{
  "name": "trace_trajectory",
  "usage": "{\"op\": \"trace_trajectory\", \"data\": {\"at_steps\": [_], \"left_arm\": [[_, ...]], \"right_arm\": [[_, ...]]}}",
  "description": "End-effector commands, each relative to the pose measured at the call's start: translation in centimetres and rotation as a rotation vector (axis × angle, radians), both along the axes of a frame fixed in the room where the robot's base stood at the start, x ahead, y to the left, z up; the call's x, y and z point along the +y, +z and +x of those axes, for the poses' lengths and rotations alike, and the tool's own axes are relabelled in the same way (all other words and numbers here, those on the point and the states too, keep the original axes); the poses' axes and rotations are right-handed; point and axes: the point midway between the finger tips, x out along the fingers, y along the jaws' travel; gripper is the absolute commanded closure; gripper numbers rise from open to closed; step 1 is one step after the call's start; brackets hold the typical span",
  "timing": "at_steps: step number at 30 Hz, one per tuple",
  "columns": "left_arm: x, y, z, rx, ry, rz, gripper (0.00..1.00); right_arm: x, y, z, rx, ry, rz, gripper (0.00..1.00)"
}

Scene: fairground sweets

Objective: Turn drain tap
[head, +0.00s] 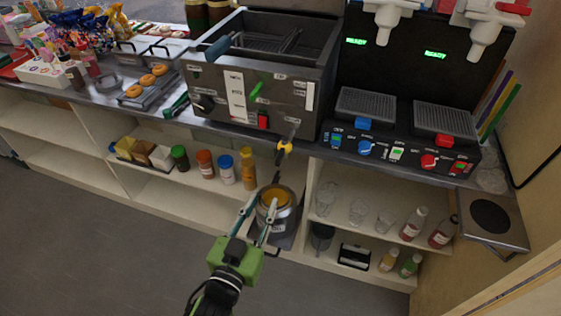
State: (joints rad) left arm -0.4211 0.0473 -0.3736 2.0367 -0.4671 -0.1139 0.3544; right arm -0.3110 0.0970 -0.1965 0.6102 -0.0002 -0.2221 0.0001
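The drain tap (284,146) has a yellow handle and sits low on the front of the steel fryer (222,92). A metal pot (291,219) with yellow-orange contents stands below it at the front of the lower shelf. My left gripper (264,198), with a green body, reaches up from the bottom; its two fingers are apart with nothing visible between them. In the picture the fingers overlap the pot and end below the tap, apart from its handle. A thin dark piece shows between tap and pot; I cannot tell what it is. My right gripper is out of view.
A drinks machine (394,143) with knobs and two grilles stands right of the fryer. Doughnuts (147,80) lie on a rack at left. Jars (226,169) and bottles (413,222) fill the shelves below. The grey floor (90,240) is clear.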

Motion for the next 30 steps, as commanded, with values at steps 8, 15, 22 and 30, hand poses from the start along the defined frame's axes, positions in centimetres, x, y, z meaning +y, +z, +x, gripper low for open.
{"op": "trace_trajectory", "data": {"at_steps": [8,15,22,30], "left_arm": [[-0.6,2.9,1.5,-0.051,0.001,-0.020,0.74],[-2.1,3.0,6.3,-0.052,0.000,-0.019,0.74],[-3.5,2.9,10.5,-0.049,0.001,-0.019,0.74],[-4.2,2.7,12.9,-0.048,0.001,-0.020,0.74]], "right_arm": [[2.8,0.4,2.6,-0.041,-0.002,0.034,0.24],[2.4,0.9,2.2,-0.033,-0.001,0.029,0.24],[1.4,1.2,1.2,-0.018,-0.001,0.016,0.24],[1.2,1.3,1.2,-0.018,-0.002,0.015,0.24]]}}
